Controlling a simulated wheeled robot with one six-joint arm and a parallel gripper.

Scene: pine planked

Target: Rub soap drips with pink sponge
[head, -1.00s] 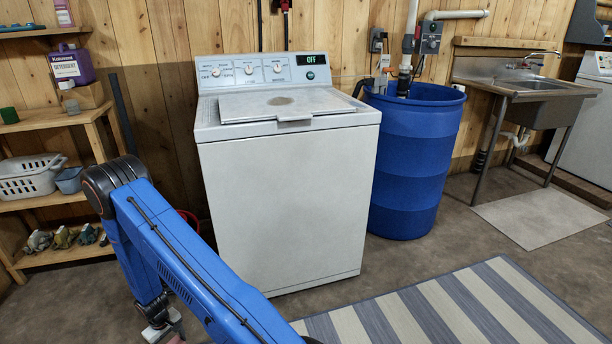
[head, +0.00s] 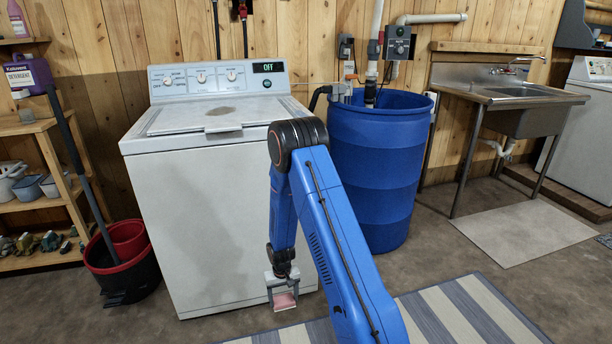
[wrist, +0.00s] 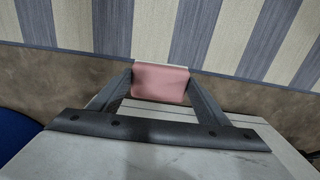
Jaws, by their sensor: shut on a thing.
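My gripper (head: 283,286) hangs low in front of the white washing machine (head: 215,225), pointing down. It is shut on the pink sponge (head: 285,301), which shows below the fingers. In the wrist view the pink sponge (wrist: 160,83) sits between the two dark fingers, above the floor near the striped rug. A dull brownish patch (head: 221,111) marks the washer's closed lid (head: 185,118); I cannot tell if it is the soap drips. My gripper is well below and to the right of this patch.
A blue barrel (head: 375,165) stands right of the washer. A mop bucket (head: 122,262) and a shelf (head: 35,205) are at left. A metal sink (head: 515,92) stands at right. The striped rug (head: 470,315) lies on clear floor in front.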

